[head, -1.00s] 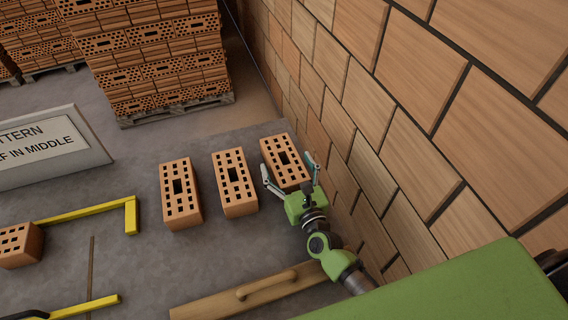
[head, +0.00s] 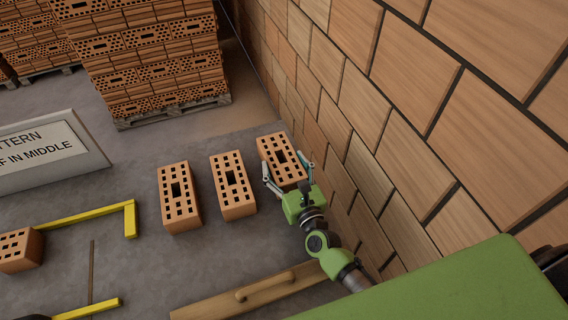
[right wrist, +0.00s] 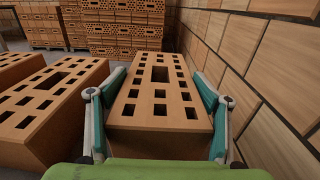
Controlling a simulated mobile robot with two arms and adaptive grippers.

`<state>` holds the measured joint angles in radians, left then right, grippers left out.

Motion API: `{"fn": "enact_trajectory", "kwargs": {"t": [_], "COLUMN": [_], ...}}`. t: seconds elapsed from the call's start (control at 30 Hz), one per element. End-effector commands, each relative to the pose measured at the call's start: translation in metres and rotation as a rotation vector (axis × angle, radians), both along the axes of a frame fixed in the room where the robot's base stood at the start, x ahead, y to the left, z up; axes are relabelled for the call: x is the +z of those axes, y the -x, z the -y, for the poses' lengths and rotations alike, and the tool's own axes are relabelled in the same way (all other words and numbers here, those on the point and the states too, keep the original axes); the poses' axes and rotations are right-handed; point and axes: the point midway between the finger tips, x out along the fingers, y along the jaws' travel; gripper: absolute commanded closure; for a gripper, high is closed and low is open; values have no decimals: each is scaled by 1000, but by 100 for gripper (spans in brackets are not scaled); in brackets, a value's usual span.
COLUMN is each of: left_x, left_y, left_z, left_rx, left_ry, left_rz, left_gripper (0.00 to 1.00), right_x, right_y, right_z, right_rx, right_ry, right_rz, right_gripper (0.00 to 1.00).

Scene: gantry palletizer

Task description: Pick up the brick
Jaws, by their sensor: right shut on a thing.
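Three perforated orange bricks stand in a row on the grey surface in the head view: a left one (head: 179,197), a middle one (head: 233,186) and a right one (head: 281,158). My right gripper (head: 288,178) is shut on the right brick, with one finger on each long side near its close end. In the right wrist view the held brick (right wrist: 160,92) lies between the two teal-padded fingers (right wrist: 160,108). I cannot tell whether it is clear of the surface. My left gripper is not in view.
A wooden block wall (head: 400,130) rises close to the right of the gripper. A wooden float (head: 248,292) lies in front. A yellow frame (head: 130,218) and another brick (head: 20,250) are at left. A sign (head: 45,148) and stacked brick pallets (head: 155,60) stand behind.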

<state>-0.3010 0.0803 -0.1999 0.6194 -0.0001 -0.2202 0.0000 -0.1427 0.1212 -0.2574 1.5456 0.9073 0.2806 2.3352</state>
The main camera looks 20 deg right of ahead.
Motion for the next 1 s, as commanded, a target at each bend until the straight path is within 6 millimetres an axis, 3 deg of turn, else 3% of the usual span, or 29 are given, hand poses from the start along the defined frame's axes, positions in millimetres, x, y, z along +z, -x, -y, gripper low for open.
{"fn": "enact_trajectory", "kwargs": {"t": [0.03, 0.1, 0.47, 0.7, 1.0], "left_x": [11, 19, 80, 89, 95], "left_y": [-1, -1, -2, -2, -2], "left_z": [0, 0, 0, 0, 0], "left_rx": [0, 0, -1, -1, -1], "left_ry": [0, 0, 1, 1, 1], "left_rz": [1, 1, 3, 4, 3], "left_gripper": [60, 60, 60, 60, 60], "right_x": [17, 27, 91, 105, 117], "right_y": [-2, -2, 44, 88, 114], "right_z": [1, 0, -28, -55, -72], "right_rx": [-3, -3, -3, -3, -3], "right_ry": [-2, -2, -3, -3, -2], "right_rz": [11, 12, 9, 8, 9], "right_gripper": [86, 86, 86, 86, 86]}}
